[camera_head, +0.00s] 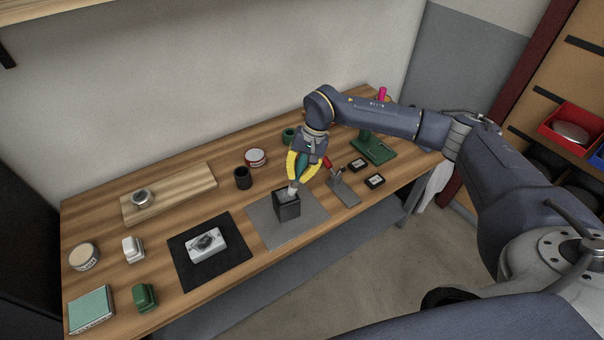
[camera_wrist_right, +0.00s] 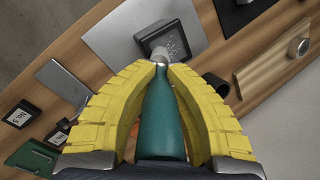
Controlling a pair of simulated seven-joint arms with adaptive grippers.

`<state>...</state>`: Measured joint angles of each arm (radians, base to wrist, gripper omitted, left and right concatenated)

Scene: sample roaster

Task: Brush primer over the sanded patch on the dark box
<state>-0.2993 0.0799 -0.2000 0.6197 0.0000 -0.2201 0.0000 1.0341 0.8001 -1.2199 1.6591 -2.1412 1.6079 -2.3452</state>
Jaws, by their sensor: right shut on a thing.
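The dark box (camera_head: 287,208) stands on a grey mat (camera_head: 312,222) near the front of the bench. Its upper face carries a lighter grey patch, which shows speckled on the box (camera_wrist_right: 145,47) in the right wrist view. My right gripper (camera_head: 297,180) has its yellow fingers closed around a brush with a teal handle (camera_wrist_right: 165,118). The brush points down, and its tip is at the upper face of the box. I cannot tell whether the bristles touch the patch. My left gripper is out of view.
Left of the grey mat, a black mat (camera_head: 183,273) bears a white box (camera_head: 206,245). A dark cup (camera_head: 243,178) and red-and-white tin (camera_head: 255,158) stand behind. A metal stand (camera_head: 343,189) and green stand (camera_head: 374,150) are to the right. The left rear holds a wooden board (camera_head: 180,185).

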